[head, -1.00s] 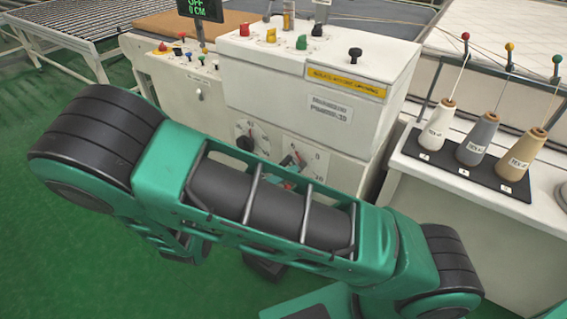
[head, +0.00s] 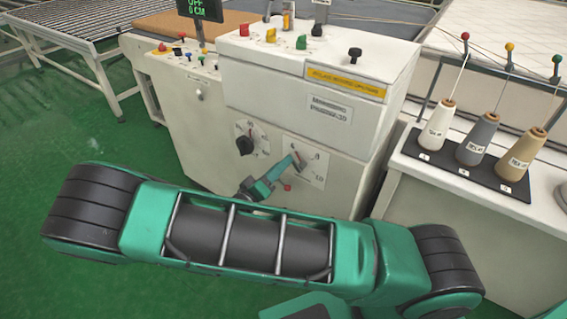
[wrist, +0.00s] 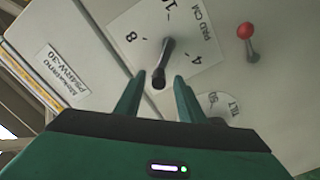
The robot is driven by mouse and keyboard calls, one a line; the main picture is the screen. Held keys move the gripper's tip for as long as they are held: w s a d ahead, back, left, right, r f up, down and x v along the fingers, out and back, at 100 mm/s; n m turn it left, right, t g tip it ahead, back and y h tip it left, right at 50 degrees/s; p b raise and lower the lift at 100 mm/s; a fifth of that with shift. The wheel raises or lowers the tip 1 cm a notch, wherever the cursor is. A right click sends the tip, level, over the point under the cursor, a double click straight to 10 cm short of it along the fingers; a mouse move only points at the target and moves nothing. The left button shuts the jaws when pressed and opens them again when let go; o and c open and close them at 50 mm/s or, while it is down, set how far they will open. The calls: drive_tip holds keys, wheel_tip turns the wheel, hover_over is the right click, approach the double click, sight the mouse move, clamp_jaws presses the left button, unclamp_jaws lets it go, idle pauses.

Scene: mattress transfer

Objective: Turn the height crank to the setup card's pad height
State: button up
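The height crank (wrist: 165,62) is a dark lever on a white dial plate marked "PAD CM", with 4, 8 and 10 legible in the wrist view. The dial plate (head: 318,171) is on the front of the white machine in the head view. My gripper (wrist: 158,88) is open, its two green fingers on either side of the crank's free end. I see a gap beside each finger and cannot tell whether either touches. In the head view my gripper (head: 294,160) reaches up to the dial from below. I cannot pick out a setup card.
A second dial with a black knob (head: 244,145) is left of the plate. A red-tipped lever (wrist: 246,36) is close beside the crank dial. A green-lit display (head: 200,9) reads "OFF" above a CM figure. Thread cones (head: 476,138) stand on the right table. Green floor is open at left.

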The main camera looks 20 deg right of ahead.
drive_tip(key=shift+x, duration=1.05)
clamp_jaws()
drive_tip(key=shift+w+f+n, duration=0.1)
drive_tip(key=shift+n, duration=0.2)
wheel_tip(320, 180, down, 6)
drive_tip(key=n, duration=1.5)
drive_tip(key=shift+w+a+f+n, duration=0.2)
drive_tip(key=shift+w+a+n, duration=0.1)
drive_tip(key=shift+w+a, duration=0.1)
